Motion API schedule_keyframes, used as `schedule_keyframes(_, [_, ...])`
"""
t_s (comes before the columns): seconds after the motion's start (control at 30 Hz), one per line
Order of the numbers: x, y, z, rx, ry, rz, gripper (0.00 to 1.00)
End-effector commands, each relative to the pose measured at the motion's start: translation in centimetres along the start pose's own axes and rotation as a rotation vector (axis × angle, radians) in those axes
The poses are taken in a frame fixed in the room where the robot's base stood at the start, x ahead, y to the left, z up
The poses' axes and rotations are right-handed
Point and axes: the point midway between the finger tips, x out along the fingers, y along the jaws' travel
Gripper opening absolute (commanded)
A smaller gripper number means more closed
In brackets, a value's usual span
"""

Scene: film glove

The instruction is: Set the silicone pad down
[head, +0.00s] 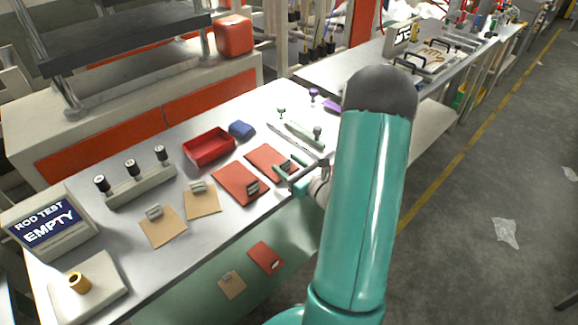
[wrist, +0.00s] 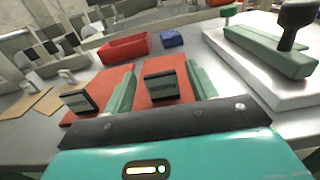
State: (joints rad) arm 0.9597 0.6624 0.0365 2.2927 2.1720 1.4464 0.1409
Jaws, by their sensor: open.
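Two flat red pads lie on the metal bench; which one is the silicone pad I cannot tell. The left red pad (head: 232,180) and the right red pad (head: 262,156) each carry a small dark block. My gripper (head: 291,172) is low over the right pad. In the wrist view its green fingers (wrist: 160,82) are apart, one on each side of the dark block (wrist: 162,86) on the right red pad (wrist: 158,66). Whether the fingers touch the block or pad is unclear. My arm hides part of the bench.
A red tray (head: 209,147) and a blue item (head: 241,130) stand behind the pads. Tan pads (head: 161,232) lie to the left, near a rod holder (head: 140,187) and a "ROD TEST EMPTY" sign (head: 48,222). A white plate with a green-handled tool (wrist: 270,52) is at right.

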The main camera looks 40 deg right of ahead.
Motion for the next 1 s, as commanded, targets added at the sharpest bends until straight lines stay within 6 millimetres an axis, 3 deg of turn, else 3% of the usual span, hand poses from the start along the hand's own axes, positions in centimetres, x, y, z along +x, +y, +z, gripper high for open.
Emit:
schedule_keyframes(0.17, [-2.0,-0.1,0.1,0.001,0.002,-0.003,0.58])
schedule_keyframes(0.6, [-10.8,-0.1,0.1,0.001,0.000,-0.002,0.58])
schedule_keyframes(0.8, [-12.0,0.0,0.1,0.000,-0.001,0.000,0.58])
schedule_keyframes(1.0, [-11.2,1.2,1.0,-0.027,0.003,0.061,0.58])
